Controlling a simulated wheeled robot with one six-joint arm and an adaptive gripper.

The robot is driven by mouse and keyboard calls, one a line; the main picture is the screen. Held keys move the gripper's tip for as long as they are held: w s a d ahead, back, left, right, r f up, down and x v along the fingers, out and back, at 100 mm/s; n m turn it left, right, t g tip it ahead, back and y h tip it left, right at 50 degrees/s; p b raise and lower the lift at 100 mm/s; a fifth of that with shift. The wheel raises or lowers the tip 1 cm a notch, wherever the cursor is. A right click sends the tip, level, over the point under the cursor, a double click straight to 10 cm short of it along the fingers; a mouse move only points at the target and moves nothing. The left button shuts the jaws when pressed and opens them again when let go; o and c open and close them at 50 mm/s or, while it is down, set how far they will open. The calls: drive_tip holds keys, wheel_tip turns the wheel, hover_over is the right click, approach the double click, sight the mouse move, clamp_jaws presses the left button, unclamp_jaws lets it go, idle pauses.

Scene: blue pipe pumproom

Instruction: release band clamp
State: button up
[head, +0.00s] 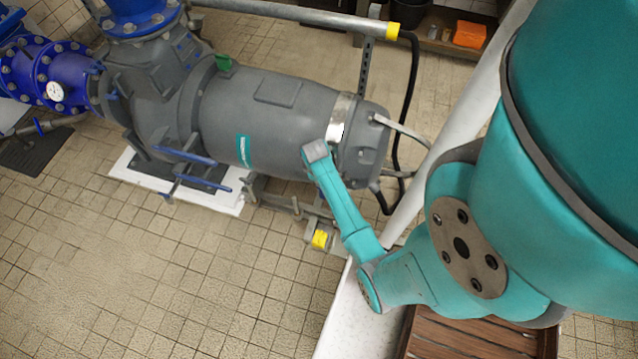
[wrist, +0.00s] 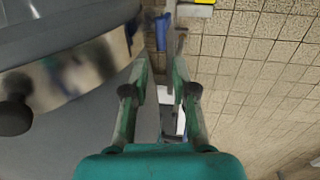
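The band clamp (head: 341,119) is a shiny metal band around the grey pump motor (head: 265,120), near its right end in the head view. In the wrist view the band (wrist: 95,72) curves along the motor's side at the left, with a dark rounded piece (wrist: 14,108) at its left end. My gripper (wrist: 161,68) is open, with nothing between its fingers. Its left finger appears close to the band's right end; I cannot tell whether they touch. In the head view my arm's end overlaps the band's lower edge, and the fingers are hidden.
A pale beam (head: 440,170) runs diagonally beside the motor. A black cable (head: 413,75) hangs behind the motor's end. A yellow-marked bracket (head: 320,239) stands below the motor. Blue flanged pipes (head: 60,72) join at the left. Tiled floor (head: 150,290) is clear at lower left.

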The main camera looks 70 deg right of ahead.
drive_tip(key=f, duration=0.3)
drive_tip(key=d+f, duration=0.1)
drive_tip(key=f, duration=0.4)
drive_tip(key=shift+d+f, duration=0.35)
drive_tip(key=shift+c, duration=0.3)
clamp_jaws()
